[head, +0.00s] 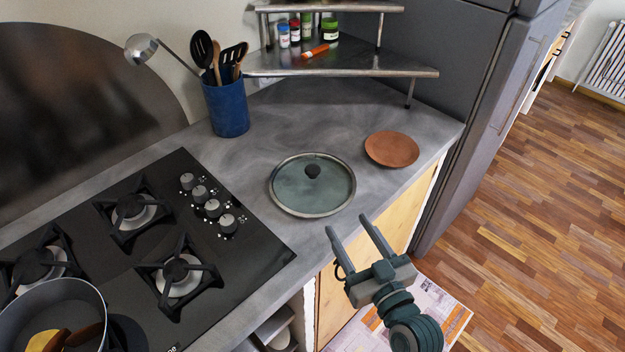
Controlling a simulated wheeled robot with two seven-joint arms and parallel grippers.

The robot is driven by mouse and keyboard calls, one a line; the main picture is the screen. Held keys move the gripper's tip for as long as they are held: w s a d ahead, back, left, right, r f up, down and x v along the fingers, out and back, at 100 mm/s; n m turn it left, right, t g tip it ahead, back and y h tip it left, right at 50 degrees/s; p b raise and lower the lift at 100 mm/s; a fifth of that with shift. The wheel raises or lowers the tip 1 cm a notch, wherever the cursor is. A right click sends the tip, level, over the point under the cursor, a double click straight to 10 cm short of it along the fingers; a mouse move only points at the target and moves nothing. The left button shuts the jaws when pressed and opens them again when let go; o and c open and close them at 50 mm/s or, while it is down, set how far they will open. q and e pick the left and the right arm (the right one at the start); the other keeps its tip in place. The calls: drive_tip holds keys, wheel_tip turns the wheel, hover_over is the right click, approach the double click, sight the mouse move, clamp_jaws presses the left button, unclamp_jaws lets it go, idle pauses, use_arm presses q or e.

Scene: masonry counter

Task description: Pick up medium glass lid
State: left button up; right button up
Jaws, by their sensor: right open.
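The medium glass lid (295,190) lies flat on the grey counter, right of the stove. My right gripper (347,225) is open and empty, in front of the counter's edge and to the lower right of the lid. Its two fingers point up and left toward the lid without visibly touching it. My left gripper is not in view.
A brown plate (391,149) lies right of the lid. A blue utensil holder (226,108) and a metal corner shelf (340,66) stand behind. The black gas stove (230,262) is at left, with a pot (50,290). Bare counter surrounds the lid.

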drive_tip(key=p, duration=0.4)
approach(316, 175)
drive_tip(key=x, duration=0.3)
drive_tip(key=shift+w+d+f, duration=0.1)
drive_tip(key=shift+w+f, duration=0.15)
drive_tip(key=shift+w, duration=0.25)
drive_tip(key=shift+a, duration=0.2)
drive_tip(key=shift+w+a, duration=0.2)
drive_tip(key=shift+w, duration=0.25)
drive_tip(key=p+x, duration=0.1)
drive_tip(key=x, duration=0.2)
drive_tip(key=shift+a+r+p, duration=0.15)
drive_tip(key=shift+r+p, duration=0.1)
drive_tip(key=shift+p, duration=0.15)
drive_tip(key=shift+w+a+f, duration=0.15)
drive_tip(key=shift+w+a, duration=0.05)
drive_tip(key=shift+w, duration=0.35)
